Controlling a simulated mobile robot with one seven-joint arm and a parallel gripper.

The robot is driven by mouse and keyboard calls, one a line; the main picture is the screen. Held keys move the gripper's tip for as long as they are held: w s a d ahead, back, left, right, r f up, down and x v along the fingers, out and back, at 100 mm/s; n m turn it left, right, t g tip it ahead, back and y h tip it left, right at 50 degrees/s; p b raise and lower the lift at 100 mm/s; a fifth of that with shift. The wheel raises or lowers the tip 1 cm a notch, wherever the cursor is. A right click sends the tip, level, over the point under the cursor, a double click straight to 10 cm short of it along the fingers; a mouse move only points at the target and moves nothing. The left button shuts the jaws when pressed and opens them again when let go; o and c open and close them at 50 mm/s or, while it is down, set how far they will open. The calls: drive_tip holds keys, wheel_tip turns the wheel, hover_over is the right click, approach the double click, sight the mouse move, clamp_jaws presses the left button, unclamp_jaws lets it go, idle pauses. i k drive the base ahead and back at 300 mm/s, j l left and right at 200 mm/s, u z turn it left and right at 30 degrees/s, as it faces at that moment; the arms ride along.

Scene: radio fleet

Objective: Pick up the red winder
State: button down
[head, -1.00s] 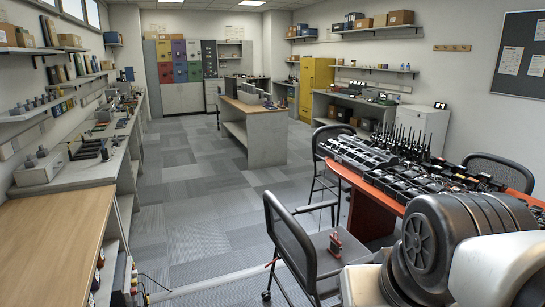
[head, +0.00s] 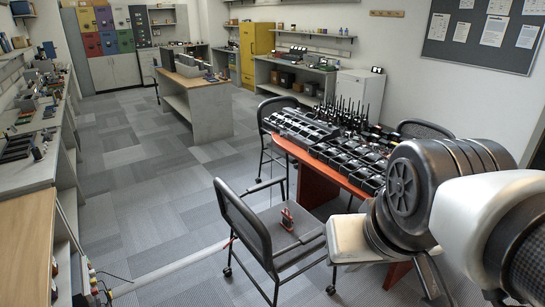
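A small red object with a dark part (head: 287,218), which looks like the red winder, stands on the seat of the dark chair (head: 313,236) in the lower middle of the head view. It is small, so its details cannot be made out. Nothing touches it except the seat. My arm fills the lower right of the view, to the right of the chair.
An orange-red table (head: 330,178) behind the chair carries rows of black radio chargers (head: 350,157) and several upright radios. More chairs stand around it. Workbenches line the left wall. A wood-topped bench (head: 192,80) stands mid-room. Grey carpet (head: 150,190) left of the chair is open.

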sight(286, 223)
drive_tip(key=i+l+z, duration=0.15)
drive_tip(key=z, duration=0.15)
drive_tip(key=i+l+z, duration=0.2)
drive_tip(key=z, duration=0.15)
drive_tip(key=i+l+z, duration=0.25)
drive_tip(key=i, duration=0.2)
drive_tip(key=i+l+z, duration=0.25)
drive_tip(key=i, duration=0.2)
drive_tip(key=i+j+u, duration=0.15)
drive_tip(key=i+u, duration=0.15)
drive_tip(key=u, duration=0.2)
drive_tip(key=i+u, duration=0.25)
drive_tip(key=u, duration=0.25)
drive_tip(key=i+l+u, duration=0.1)
drive_tip(key=i+u, duration=0.2)
drive_tip(key=u, duration=0.2)
drive_tip(key=i+u, duration=0.35)
